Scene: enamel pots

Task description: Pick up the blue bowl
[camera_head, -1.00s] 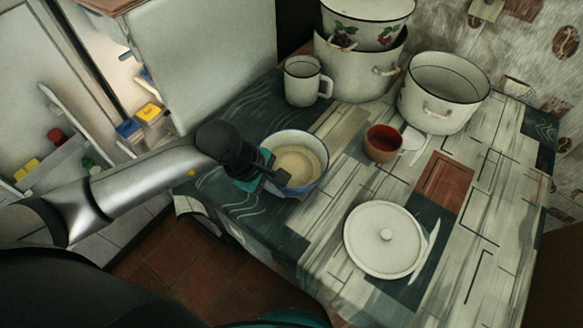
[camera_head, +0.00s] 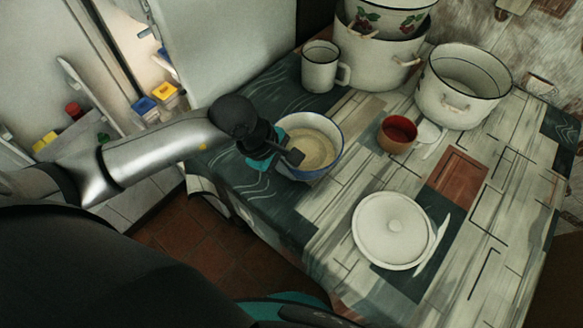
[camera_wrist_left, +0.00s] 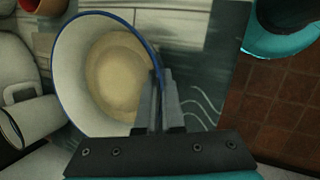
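The blue bowl (camera_head: 326,165), white inside with a blue rim and a tan bottom, is at the left edge of the table. In the left wrist view the bowl (camera_wrist_left: 80,75) fills the left half. My left gripper (camera_head: 293,157) is at the bowl's near-left side. In the left wrist view its two fingers (camera_wrist_left: 161,95) are close together with the bowl's rim between them, so it looks shut on the rim. I cannot tell whether the bowl's base touches the table. My right gripper is not in view.
A white mug (camera_head: 320,72) stands behind the bowl, and a brown cup (camera_head: 396,138) stands to its right. Large white pots (camera_head: 462,92) stand at the back. A white lid or lidded plate (camera_head: 391,232) lies in front. Bare table (camera_head: 330,215) lies between bowl and lid.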

